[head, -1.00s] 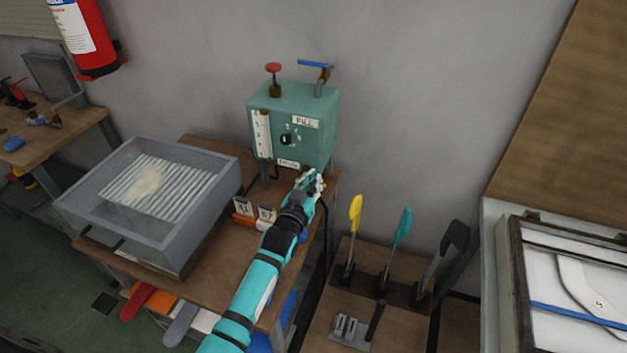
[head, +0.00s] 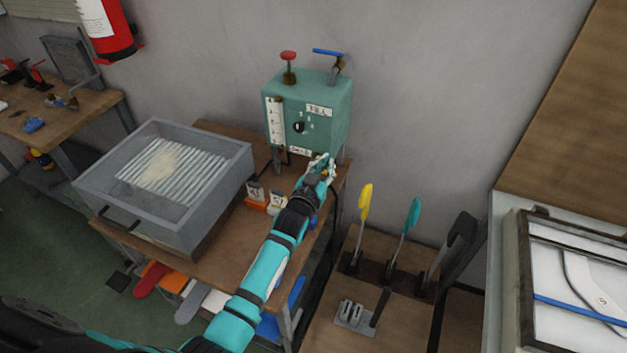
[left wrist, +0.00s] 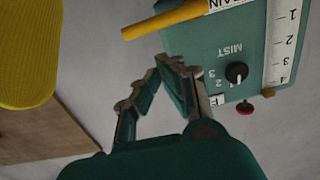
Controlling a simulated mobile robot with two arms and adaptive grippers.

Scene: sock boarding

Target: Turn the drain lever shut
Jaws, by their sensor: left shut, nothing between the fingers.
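The teal box (head: 308,115) stands on legs at the back of the wooden bench. In the left wrist view the box (left wrist: 205,50) appears upside down, with a black MIST knob (left wrist: 236,73). There a yellow lever (left wrist: 165,18) runs sideways beside a partly cut-off label ending in "AIN". In the head view this lever cannot be made out behind my gripper. My left gripper (head: 325,168) is shut and empty, just below the box's lower right edge. Its closed fingertips (left wrist: 165,65) overlap the box in the wrist view, apart from the yellow lever; contact with the box cannot be told.
A grey tray (head: 130,205) with a ribbed rack stands left on the bench. Yellow (head: 365,200), teal and black paddles stand at right. A blue lever (head: 328,52) and red knob (head: 288,55) top the box.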

